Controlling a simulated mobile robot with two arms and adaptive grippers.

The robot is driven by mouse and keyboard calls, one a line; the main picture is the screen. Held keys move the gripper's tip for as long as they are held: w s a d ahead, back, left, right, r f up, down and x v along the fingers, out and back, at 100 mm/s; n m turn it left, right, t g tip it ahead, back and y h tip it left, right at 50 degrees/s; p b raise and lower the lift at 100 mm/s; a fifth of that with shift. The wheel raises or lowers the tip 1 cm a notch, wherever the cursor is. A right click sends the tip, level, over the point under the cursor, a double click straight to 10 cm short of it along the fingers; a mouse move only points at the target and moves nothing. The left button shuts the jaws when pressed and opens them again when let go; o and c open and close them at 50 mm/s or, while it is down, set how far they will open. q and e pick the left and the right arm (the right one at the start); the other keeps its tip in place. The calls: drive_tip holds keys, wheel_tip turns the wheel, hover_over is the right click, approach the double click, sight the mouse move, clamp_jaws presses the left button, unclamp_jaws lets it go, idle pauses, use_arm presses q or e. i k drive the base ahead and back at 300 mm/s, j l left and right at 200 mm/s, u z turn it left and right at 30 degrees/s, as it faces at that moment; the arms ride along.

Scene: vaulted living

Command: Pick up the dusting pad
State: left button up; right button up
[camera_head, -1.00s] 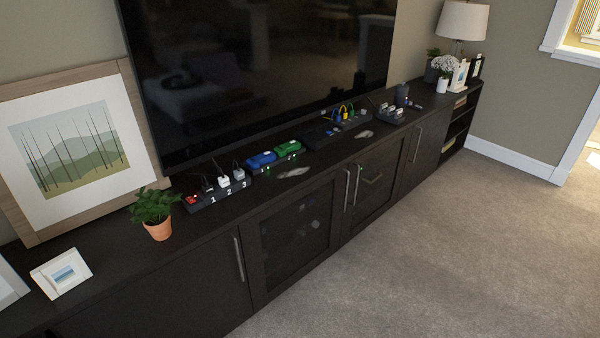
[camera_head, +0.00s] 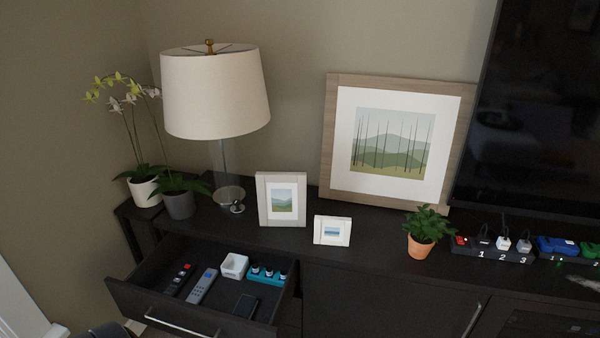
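I cannot make out a dusting pad for certain. A small dark flat item (camera_head: 246,306) lies in the front right of the open drawer (camera_head: 140,297); I cannot tell what it is. A pale grey smear-like patch (camera_head: 586,281) shows on the cabinet top at the right edge; I cannot tell whether it is dust or an object. Neither of my grippers can be made out in the head view.
The open drawer also holds two remotes (camera_head: 202,286), a white box (camera_head: 234,266) and a teal tray (camera_head: 267,280) with small bottles. On the cabinet stand a lamp (camera_head: 214,95), picture frames (camera_head: 281,200), potted plants (camera_head: 418,246) and power strips (camera_head: 490,250).

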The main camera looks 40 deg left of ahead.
sight(246, 305)
drive_tip(key=u, duration=1.8)
